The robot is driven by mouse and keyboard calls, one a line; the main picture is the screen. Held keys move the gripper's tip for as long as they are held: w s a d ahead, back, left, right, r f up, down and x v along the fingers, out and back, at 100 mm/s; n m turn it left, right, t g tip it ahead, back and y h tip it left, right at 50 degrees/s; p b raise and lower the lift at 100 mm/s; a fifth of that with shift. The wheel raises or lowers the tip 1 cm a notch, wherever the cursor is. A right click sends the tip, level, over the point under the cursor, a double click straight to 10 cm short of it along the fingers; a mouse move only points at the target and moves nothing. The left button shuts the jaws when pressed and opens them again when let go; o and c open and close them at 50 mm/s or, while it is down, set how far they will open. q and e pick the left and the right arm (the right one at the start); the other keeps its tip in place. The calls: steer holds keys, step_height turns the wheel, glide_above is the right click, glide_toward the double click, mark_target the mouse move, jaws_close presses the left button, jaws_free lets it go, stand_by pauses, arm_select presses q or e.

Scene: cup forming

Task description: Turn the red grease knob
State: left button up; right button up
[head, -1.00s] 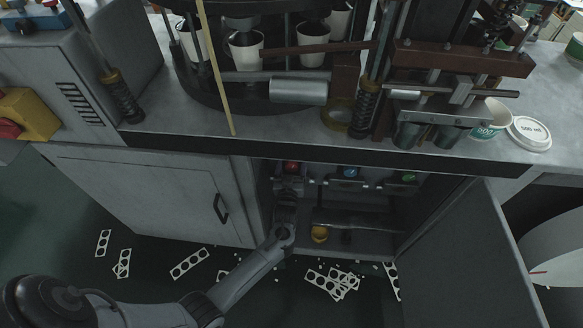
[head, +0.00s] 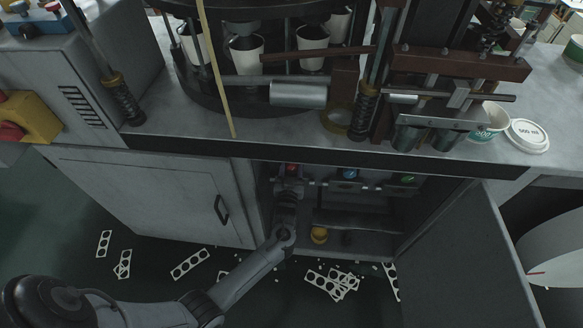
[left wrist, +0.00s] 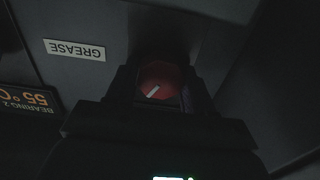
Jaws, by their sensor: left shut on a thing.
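The red grease knob (head: 291,169) sits at the left of a row of knobs inside the open cabinet under the machine table. In the left wrist view the red knob (left wrist: 160,83) shows a slanted white mark on its face, beside an upside-down "GREASE" label (left wrist: 75,50). My left gripper (head: 289,182) reaches into the cabinet from below. In the left wrist view its dark fingers (left wrist: 160,90) stand on both sides of the knob and are shut on it. My right gripper is not in view.
A blue knob (head: 349,173) and a green knob (head: 408,178) lie to the right in the same row. The open cabinet door (head: 465,255) stands at the right. A closed door (head: 150,195) is at the left. Punched paper scraps (head: 190,263) litter the floor.

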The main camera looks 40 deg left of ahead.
arm_select(q)
steer(key=m+p, duration=0.2)
steer(key=m, duration=0.1)
steer(key=shift+r+m, duration=0.15)
steer(key=shift+m, duration=0.15)
steer(key=m+p, duration=0.1)
steer(key=m, duration=0.3)
steer(key=shift+d+m+p, duration=0.1)
steer(key=shift+m+p, duration=0.2)
steer(key=shift+p, duration=0.1)
steer(key=m, duration=0.2)
steer(key=shift+w+m+p, duration=0.1)
steer(key=shift+m+p, duration=0.2)
steer(key=shift+p, duration=0.1)
steer(key=m, duration=0.3)
steer(key=shift+p, duration=0.4)
steer(key=shift+f+m, duration=0.2)
steer(key=shift+m, duration=1.1)
steer(key=o, duration=1)
